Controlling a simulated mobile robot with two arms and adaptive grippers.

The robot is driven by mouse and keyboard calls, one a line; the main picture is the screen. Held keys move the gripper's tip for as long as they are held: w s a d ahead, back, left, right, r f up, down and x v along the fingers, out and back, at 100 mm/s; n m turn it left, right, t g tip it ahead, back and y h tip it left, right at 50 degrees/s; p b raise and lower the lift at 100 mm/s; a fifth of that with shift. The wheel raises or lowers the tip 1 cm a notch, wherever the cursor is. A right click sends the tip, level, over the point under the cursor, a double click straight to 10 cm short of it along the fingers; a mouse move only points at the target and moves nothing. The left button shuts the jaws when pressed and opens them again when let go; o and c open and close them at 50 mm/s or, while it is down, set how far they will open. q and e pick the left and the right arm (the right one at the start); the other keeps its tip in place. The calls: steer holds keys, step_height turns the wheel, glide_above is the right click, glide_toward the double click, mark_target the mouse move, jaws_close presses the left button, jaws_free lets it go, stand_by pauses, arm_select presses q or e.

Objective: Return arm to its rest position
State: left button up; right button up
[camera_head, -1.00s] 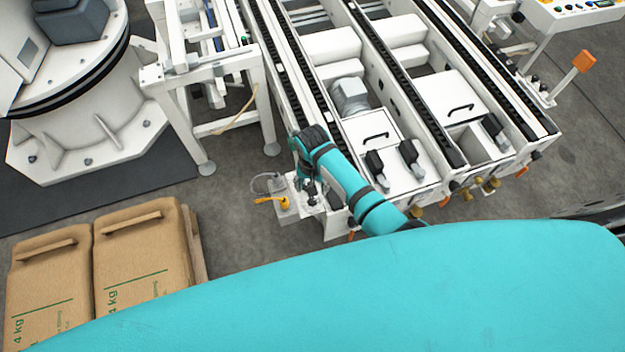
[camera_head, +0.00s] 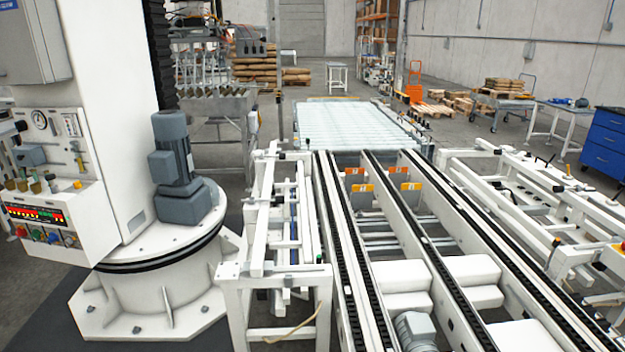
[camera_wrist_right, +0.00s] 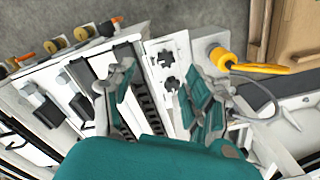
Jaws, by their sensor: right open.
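In the right wrist view my right gripper (camera_wrist_right: 158,95) has its two fingers spread apart with nothing between them. It hangs above the end of the white conveyor frame, near a white plate (camera_wrist_right: 168,62) with dark star-shaped knobs. A yellow-orange connector (camera_wrist_right: 222,60) with a grey cable is beside the right finger, and I cannot tell how far below it. Neither arm shows in the head view. My left gripper is out of sight.
The chain conveyor (camera_head: 425,250) runs away toward a roller section (camera_head: 357,126). A white column base (camera_head: 160,270) with a grey motor (camera_head: 175,160) stands left. A control panel (camera_head: 45,225) is at far left. A blue cabinet (camera_head: 606,145) stands right.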

steer(key=s+d+f+n, duration=0.2)
steer(key=s+d+f, duration=0.1)
steer(key=s+f, duration=0.6)
steer(key=s+d+f+n, duration=0.2)
steer(key=s+f+n, duration=0.1)
steer(key=s+f, duration=0.6)
steer(key=s+d+f+n, duration=0.1)
steer(key=s+d+f, duration=0.1)
steer(key=s, duration=0.7)
steer(key=s+d+f+n, duration=0.2)
steer(key=s+d+f, duration=0.1)
steer(key=s, duration=0.6)
steer(key=shift+s+f+n+t, duration=0.3)
steer(key=shift+s+f+t, duration=0.1)
steer(key=shift+f, duration=0.2)
steer(key=shift+w, duration=0.1)
